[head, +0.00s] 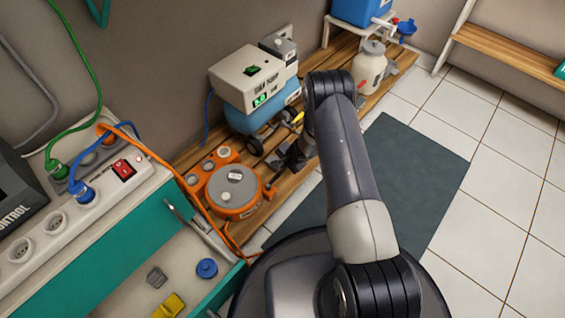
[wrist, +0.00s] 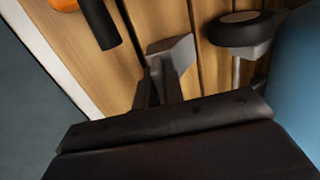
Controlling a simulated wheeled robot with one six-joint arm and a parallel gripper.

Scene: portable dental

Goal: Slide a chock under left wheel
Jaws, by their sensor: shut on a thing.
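A grey wedge chock (wrist: 172,48) shows in the wrist view between the tips of my gripper (wrist: 160,78), which is shut on it. In the head view my gripper (head: 282,160) is low over the wooden platform, and the chock is hard to make out there. The left wheel (head: 254,146) of the pump unit is black and just up and left of my gripper. In the wrist view this wheel (wrist: 245,32) is right of the chock, with a visible gap between them.
The pump's blue tank (head: 250,118) stands close, at the right edge of the wrist view. An orange reel (head: 235,190) sits left of my gripper on the wooden platform (head: 186,157). A dark mat (head: 420,165) covers the tiles to the right.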

